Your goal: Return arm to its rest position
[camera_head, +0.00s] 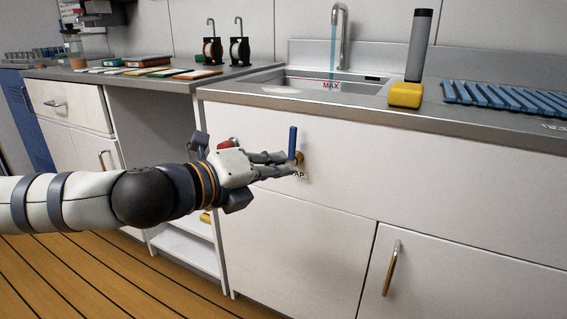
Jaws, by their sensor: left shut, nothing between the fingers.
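My left arm comes in from the left. Its gripper (298,164) is shut with nothing between the fingers. The fingertips are in front of the white cabinet panel (360,170), close to a small tap with an upright blue lever (292,141) and a brass base (300,157). I cannot tell whether the fingers touch the tap. A small label (301,175) below it is partly hidden by the fingers. Blue water runs from the faucet (338,22) into the sink (310,83), which has a red MAX mark (331,86). My right gripper is not in view.
The counter edge (450,128) runs above the gripper. A yellow-based, grey-handled tool (405,94) and a blue drain rack (505,95) stand right of the sink. A cabinet handle (391,268) sticks out at lower right. Open floor lies at lower left.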

